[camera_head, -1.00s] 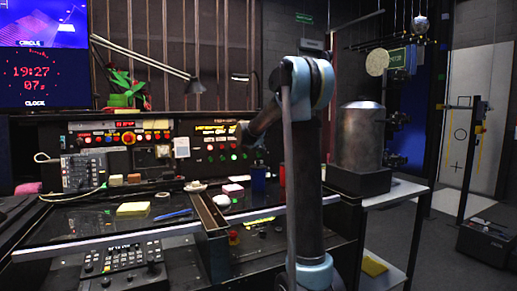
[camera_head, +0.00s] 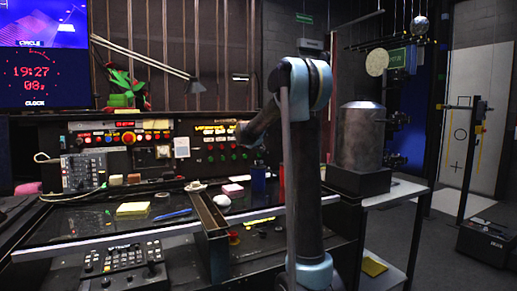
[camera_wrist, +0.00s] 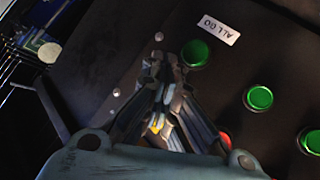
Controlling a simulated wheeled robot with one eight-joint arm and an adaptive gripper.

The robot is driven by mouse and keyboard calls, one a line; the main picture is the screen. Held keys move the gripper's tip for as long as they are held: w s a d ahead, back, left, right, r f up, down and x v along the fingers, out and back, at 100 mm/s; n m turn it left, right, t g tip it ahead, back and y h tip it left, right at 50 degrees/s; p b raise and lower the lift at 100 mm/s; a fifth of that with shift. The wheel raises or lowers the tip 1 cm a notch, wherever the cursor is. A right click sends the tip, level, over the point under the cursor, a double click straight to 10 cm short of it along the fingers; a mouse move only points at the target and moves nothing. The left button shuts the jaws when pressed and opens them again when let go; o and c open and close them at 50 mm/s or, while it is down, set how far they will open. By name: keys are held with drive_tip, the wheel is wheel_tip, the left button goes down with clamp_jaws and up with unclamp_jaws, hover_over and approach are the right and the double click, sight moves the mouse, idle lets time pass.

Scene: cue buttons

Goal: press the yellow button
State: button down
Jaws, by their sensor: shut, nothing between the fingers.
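My gripper (camera_wrist: 161,60) is shut and empty in the wrist view. Its fingertips meet just left of a green button (camera_wrist: 195,53), over the dark panel. A small yellow patch (camera_wrist: 155,126) shows between the finger links; I cannot tell whether it is the yellow button or something else. In the head view my gripper (camera_head: 243,136) is at the right-hand button panel (camera_head: 203,152), beside its rows of red and green buttons. No yellow button can be made out clearly there, and my arm hides part of the panel's right side.
A label reading "ALL GO" (camera_wrist: 217,27) sits by the green button. More green buttons (camera_wrist: 258,98) and a partly hidden red one (camera_wrist: 225,140) are nearby. In the head view, a desk lamp (camera_head: 193,86) stands above the console, and a metal cylinder (camera_head: 361,137) is right of my arm.

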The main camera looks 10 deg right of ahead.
drive_tip(key=shift+s, duration=0.1)
idle(0.4)
drive_tip(key=shift+s+d+r, duration=0.15)
drive_tip(key=shift+s+d, duration=0.05)
drive_tip(key=shift+s, duration=0.45)
drive_tip(key=s, duration=0.1)
drive_tip(key=s+d, duration=0.1)
drive_tip(key=s, duration=0.2)
drive_tip(key=shift+s+d+r, duration=0.25)
drive_tip(key=shift+s+r, duration=0.1)
drive_tip(key=shift+s, duration=0.1)
idle(0.6)
